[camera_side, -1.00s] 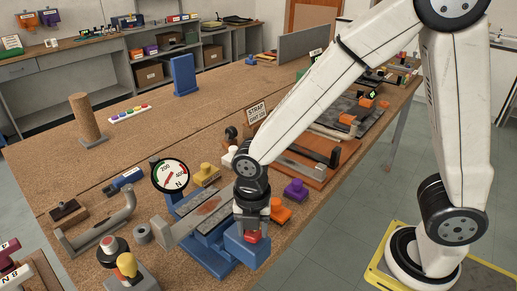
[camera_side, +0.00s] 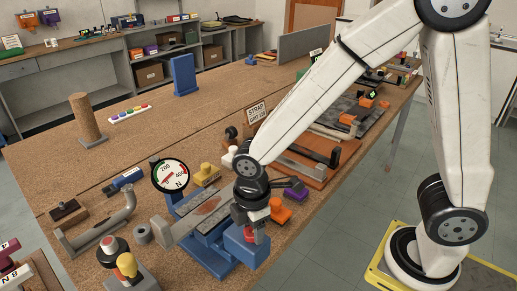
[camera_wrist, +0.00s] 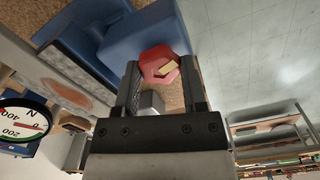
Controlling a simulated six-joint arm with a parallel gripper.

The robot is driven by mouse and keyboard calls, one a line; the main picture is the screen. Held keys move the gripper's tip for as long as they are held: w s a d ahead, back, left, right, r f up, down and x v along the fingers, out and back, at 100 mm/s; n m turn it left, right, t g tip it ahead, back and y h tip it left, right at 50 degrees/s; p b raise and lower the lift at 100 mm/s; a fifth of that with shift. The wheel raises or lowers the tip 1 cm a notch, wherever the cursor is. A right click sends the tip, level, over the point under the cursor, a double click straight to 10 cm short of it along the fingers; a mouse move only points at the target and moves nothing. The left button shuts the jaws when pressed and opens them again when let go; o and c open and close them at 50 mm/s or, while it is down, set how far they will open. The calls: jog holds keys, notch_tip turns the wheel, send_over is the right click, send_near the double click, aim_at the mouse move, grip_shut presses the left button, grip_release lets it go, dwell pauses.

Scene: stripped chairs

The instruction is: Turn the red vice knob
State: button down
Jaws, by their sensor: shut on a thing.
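The red vice knob (camera_side: 250,237) sits at the near end of the blue vice (camera_side: 212,258). My gripper (camera_side: 252,228) points down onto it in the side view. In the wrist view my gripper (camera_wrist: 160,66) has its two fingers on opposite sides of the red knob (camera_wrist: 158,60), shut on it. A pale mark shows on the knob's face. The blue vice body (camera_wrist: 150,32) lies just beyond it. A grey strap with a rust-coloured patch (camera_side: 208,207) lies along the vice. The round dial gauge (camera_side: 170,175), marked 200, 400 and N, stands at the vice's far end.
A yellow knob block (camera_side: 206,174), an orange knob (camera_side: 281,210) and a partly hidden purple knob (camera_side: 296,194) stand close around my wrist. A grey bent bracket (camera_side: 98,228) and a button post (camera_side: 127,265) stand left. The bench's middle is fairly clear.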

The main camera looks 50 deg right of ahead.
jog(key=m, duration=0.7)
jog(key=shift+s, duration=0.25)
jog(key=m, duration=0.4)
jog(key=shift+f, duration=0.1)
jog(key=m, duration=0.4)
jog(key=shift+s, duration=0.1)
jog(key=shift+c, duration=0.7)
grip_release()
jog(key=shift+w, duration=0.2)
